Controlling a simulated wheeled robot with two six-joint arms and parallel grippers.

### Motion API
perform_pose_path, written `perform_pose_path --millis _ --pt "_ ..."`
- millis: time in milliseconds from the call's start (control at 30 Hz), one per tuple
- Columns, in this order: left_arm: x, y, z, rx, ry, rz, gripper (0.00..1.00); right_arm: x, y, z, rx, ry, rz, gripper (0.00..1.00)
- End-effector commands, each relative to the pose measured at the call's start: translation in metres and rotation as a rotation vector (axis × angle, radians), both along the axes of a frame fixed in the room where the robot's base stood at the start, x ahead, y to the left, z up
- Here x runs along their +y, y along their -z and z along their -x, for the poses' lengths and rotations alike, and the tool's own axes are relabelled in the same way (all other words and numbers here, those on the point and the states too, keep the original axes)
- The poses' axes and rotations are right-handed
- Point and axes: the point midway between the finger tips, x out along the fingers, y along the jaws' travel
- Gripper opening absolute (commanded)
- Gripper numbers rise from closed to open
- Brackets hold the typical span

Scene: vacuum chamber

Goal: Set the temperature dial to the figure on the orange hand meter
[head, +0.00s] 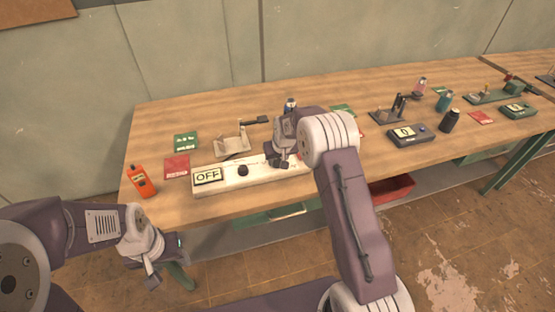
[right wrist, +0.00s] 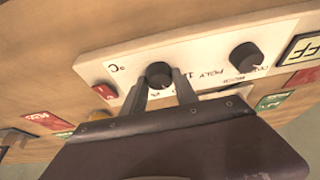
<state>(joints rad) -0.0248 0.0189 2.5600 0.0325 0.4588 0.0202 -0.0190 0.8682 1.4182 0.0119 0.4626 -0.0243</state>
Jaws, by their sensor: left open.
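The white control panel (head: 225,183) lies on the bench, and its display (head: 208,177) reads OFF. One black knob (head: 243,171) stands beside the display, free of any gripper. A second black dial (right wrist: 159,74), near a °C mark, is between the fingers of my right gripper (right wrist: 160,82); they appear closed against its sides. In the head view my right gripper (head: 279,160) covers this dial. My left gripper (head: 150,268) is open and empty, low in front of the bench.
A red switch (right wrist: 104,91) sits on the panel near the gripped dial. Green (head: 185,141) and red (head: 177,166) cards lie behind the panel, near a pale bracket (head: 233,144). A dark meter box (head: 410,135), a black bottle (head: 449,120) and other devices stand farther right.

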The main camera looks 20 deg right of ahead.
Motion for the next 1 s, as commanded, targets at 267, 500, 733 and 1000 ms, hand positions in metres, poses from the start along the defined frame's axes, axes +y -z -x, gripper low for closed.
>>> perform_pose_path --millis 267,500,733,1000 --pt "0.000 0.000 0.000 0.000 0.000 0.000 0.53 0.001 0.000 0.000 -0.001 0.025 0.000 0.00" --pt "0.000 0.003 0.000 0.000 0.000 0.000 0.53 0.002 0.001 0.000 0.000 0.156 0.000 0.00" --pt "0.000 0.020 0.000 0.000 0.000 0.000 0.53 0.003 0.003 -0.001 -0.003 0.349 0.002 0.00" --pt "0.000 0.034 0.000 0.000 0.000 0.000 0.53 0.004 0.002 -0.002 -0.003 0.563 0.001 0.00"
